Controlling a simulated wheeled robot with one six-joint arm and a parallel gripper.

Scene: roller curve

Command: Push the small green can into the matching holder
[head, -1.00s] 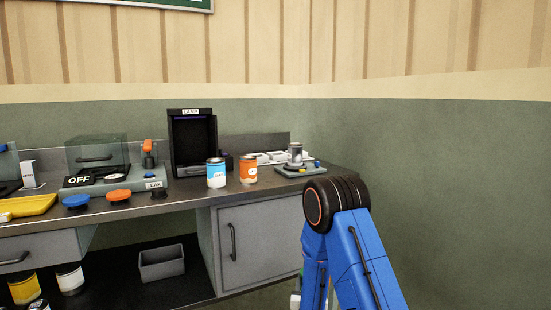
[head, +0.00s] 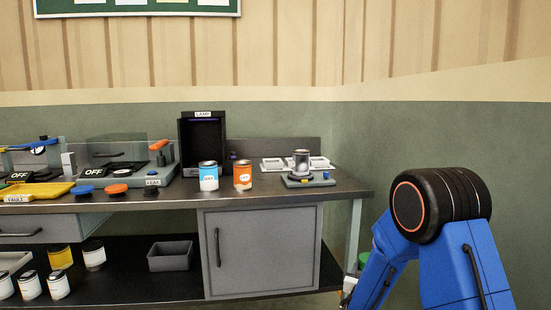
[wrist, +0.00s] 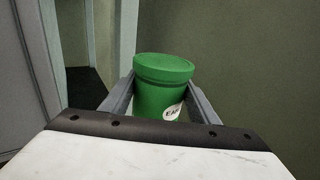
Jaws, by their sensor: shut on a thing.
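The small green can (wrist: 163,85) stands between the two fingers of my gripper (wrist: 162,92) in the wrist view. It has a green lid and a white label, partly cut off by the gripper body. My gripper is shut on it. In the head view a bit of green (head: 364,260) shows beside the blue arm, low at the right end of the workbench, and looks like the same can. Most of my gripper is hidden there by the arm. I cannot pick out the matching holder in either view.
A workbench (head: 262,193) carries a blue can (head: 208,176), an orange can (head: 243,175), a dark lamp box (head: 203,143) and a device with a grey can (head: 301,163). Several cans and a grey bin (head: 170,256) sit on the lower shelf. A cabinet (head: 262,250) fills its right end.

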